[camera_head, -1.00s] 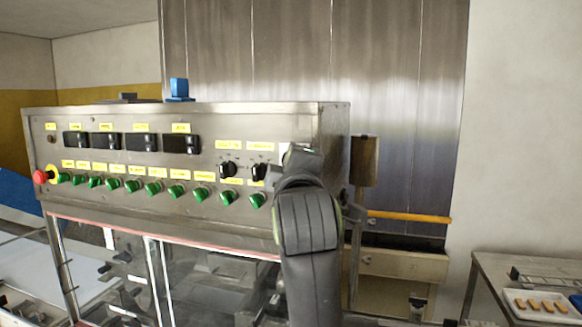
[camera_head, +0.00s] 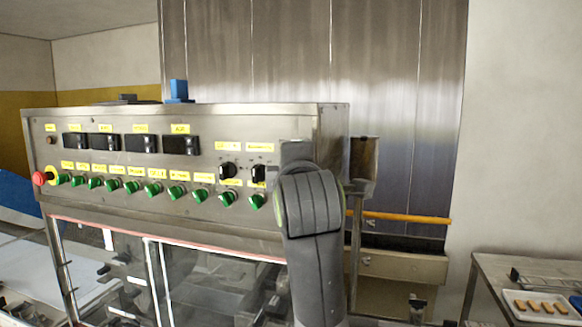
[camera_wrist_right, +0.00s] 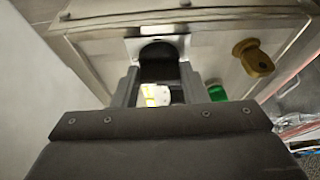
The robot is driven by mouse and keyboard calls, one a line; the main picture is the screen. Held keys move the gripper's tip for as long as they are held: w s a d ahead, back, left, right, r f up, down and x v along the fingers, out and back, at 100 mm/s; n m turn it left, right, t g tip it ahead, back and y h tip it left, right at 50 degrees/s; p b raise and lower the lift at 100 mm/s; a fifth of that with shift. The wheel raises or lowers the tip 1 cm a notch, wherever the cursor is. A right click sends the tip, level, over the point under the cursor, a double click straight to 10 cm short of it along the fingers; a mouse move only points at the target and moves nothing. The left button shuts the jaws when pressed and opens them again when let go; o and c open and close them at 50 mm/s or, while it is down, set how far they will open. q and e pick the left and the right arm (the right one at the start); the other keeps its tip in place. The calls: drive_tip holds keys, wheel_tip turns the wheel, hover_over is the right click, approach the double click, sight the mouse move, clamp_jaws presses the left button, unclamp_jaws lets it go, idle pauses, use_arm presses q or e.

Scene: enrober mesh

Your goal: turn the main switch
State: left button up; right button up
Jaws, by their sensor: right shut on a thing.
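My right gripper (camera_wrist_right: 158,78) is in front of the right end of the steel control panel (camera_head: 120,120). In the wrist view its two fingers are closed around a dark, rounded knob, apparently the main switch (camera_wrist_right: 157,52), on a pale plate. In the head view my right wrist and arm hide this knob and most of the gripper. My left gripper is not in view.
Two black selector knobs (camera_head: 228,170) and a row of green knobs (camera_head: 153,188) are left of my arm. A red button (camera_head: 38,178) is at the far left. A brass-coloured knob (camera_wrist_right: 253,58) shows beside the gripper.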

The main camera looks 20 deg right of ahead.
drive_tip(key=o, duration=0.9)
drive_tip(key=shift+a, duration=0.1)
drive_tip(key=shift+o, duration=0.2)
drive_tip(key=shift+s, duration=0.1)
drive_tip(key=b+v, duration=0.2)
drive_tip(key=v, duration=1.5)
